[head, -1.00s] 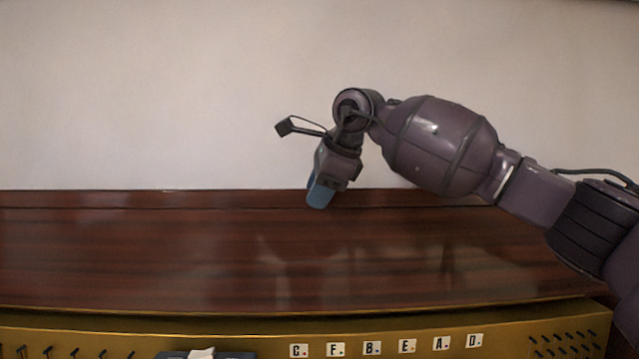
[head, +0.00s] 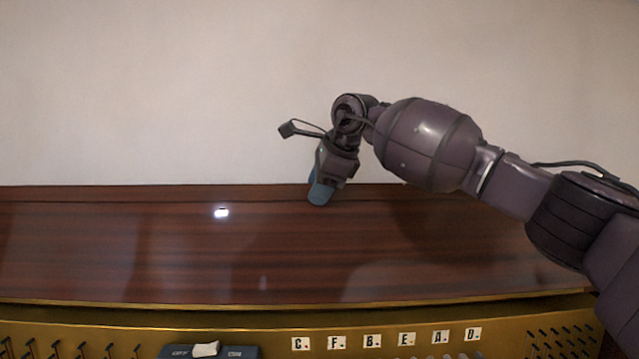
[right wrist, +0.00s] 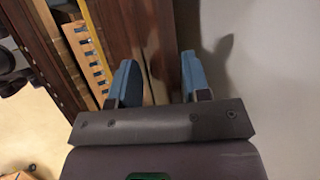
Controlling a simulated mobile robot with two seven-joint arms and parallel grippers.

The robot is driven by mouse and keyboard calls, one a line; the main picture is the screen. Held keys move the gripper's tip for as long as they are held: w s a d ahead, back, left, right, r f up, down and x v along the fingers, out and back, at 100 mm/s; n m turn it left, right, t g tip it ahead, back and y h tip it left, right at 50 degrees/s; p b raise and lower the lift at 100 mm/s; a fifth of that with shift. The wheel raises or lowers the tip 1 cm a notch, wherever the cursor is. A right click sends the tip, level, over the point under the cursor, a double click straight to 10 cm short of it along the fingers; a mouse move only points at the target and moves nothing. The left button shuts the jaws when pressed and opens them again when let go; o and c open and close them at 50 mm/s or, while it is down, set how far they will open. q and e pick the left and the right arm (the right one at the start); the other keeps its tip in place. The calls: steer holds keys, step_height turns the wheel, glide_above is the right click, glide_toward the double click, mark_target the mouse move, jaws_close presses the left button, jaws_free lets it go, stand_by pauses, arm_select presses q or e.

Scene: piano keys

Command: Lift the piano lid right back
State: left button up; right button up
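The piano lid appears to be the wide, glossy dark wooden panel (head: 200,265) across the head view, above a gold strip. My right gripper (head: 320,197) hangs at the lid's far upper edge, blue fingers down, in front of the pale wall. In the right wrist view my right gripper (right wrist: 158,65) is open, its two blue fingers apart. Dark wood (right wrist: 155,30) shows between and beyond the fingers, with its edge close to the right finger. I cannot tell if either finger touches it. My left gripper is not in view.
The gold strip (head: 270,340) below the lid carries white lettered tiles (head: 372,341), a dark switch box (head: 236,352) and slotted vents. The pale wall (head: 180,90) stands behind the piano. The lid's left part is clear.

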steer(key=shift+w+f, duration=0.1)
steer(key=shift+f, duration=0.2)
steer(key=shift+r, duration=0.15)
steer(key=shift+d+r, duration=0.1)
steer(key=shift+r, duration=0.15)
arm_select(q)
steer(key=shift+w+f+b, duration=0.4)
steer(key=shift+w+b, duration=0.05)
steer(key=shift+b, duration=0.55)
arm_select(e)
steer(key=v, duration=1)
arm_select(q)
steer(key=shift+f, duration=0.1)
